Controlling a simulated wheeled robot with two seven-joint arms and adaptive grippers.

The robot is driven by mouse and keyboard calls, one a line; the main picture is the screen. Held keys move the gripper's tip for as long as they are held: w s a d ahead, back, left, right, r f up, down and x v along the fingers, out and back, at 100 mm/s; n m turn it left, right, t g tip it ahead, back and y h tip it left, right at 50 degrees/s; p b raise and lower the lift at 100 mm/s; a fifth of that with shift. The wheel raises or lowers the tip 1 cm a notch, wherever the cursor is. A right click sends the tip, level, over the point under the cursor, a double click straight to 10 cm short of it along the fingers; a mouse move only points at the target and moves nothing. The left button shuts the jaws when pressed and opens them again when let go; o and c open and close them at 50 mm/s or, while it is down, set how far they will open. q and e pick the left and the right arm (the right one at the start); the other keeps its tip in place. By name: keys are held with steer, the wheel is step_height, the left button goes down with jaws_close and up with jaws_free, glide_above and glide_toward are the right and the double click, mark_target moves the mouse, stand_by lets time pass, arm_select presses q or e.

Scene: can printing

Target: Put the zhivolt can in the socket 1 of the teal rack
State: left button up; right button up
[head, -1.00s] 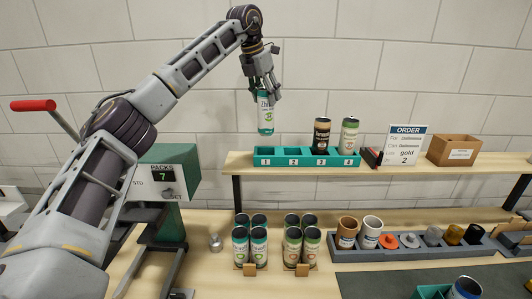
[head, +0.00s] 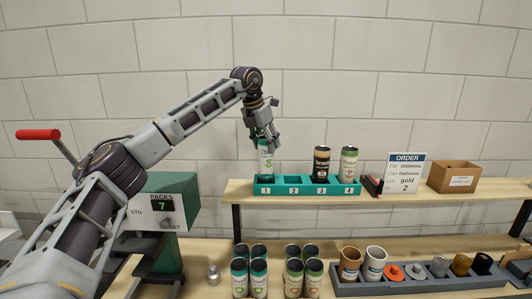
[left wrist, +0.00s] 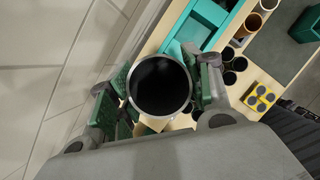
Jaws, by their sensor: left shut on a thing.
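The zhivolt can (head: 265,160), white and green with a teal lower band, is upright at socket 1 of the teal rack (head: 307,190). Its lower end is hidden behind the rack's front wall or just at it; how deep it sits I cannot tell. My left gripper (head: 262,138) is shut on the can's upper part from above. In the left wrist view the can's dark round top (left wrist: 160,86) lies between the fingers. Socket 2 looks empty. A dark can (head: 321,162) stands in socket 3 and a green-and-white can (head: 348,164) in socket 4. My right gripper is not in view.
The rack stands on a raised wooden shelf (head: 400,193). An order sign (head: 404,172) and a cardboard box (head: 453,177) are to its right. Several cans (head: 258,277) stand on the bench below. A press with a red handle (head: 38,134) is at left.

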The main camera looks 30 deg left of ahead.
mark_target(266, 152)
arm_select(q)
steer(key=shift+f, duration=1.55)
steer(key=shift+f+p, duration=0.3)
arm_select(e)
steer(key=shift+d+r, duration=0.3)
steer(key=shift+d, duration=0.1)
arm_select(q)
steer(key=shift+f, duration=0.1)
steer(key=o, duration=0.7)
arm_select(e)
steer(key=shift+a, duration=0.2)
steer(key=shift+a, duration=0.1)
